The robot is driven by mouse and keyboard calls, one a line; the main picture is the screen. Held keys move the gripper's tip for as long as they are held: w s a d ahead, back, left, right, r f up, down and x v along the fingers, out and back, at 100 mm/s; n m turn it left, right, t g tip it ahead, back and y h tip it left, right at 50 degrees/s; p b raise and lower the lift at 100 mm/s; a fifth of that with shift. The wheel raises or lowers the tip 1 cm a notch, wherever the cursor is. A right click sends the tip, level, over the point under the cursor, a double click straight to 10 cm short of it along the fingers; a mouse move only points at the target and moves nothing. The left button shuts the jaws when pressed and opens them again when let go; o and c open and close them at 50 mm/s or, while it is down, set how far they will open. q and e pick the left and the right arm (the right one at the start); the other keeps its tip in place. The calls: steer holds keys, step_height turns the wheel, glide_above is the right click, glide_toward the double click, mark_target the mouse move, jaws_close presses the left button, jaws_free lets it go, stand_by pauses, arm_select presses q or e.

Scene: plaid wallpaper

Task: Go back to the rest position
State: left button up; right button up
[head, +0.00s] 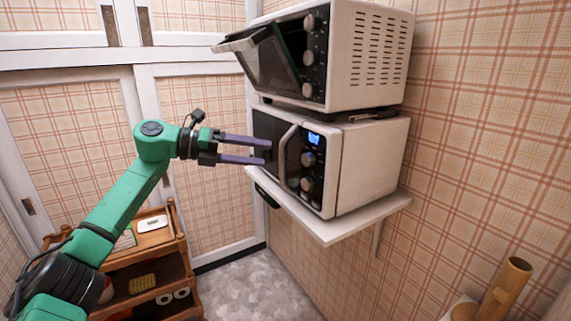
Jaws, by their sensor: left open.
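My left gripper (265,152) is at the end of my green left arm, which comes in from the lower left. Its two purple fingers are spread apart with nothing between them. They point right, in front of the dark door of the white microwave (372,165); I cannot tell whether they touch it. The microwave has a silver handle, knobs and a lit blue display, and its door looks shut. A white toaster oven (368,55) stands on top, its door tilted partly open. My right gripper is not in view.
The microwave sits on a white wall shelf (330,232). A wooden cart (185,262) with several small items stands at the lower left, partly behind my arm. A wooden cylinder (507,285) is at the lower right. The grey floor (255,290) between them looks clear.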

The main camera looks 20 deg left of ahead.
arm_select(q)
steer(key=v, duration=0.4)
steer(key=shift+s+a+r, duration=0.1)
steer(key=shift+a, duration=0.05)
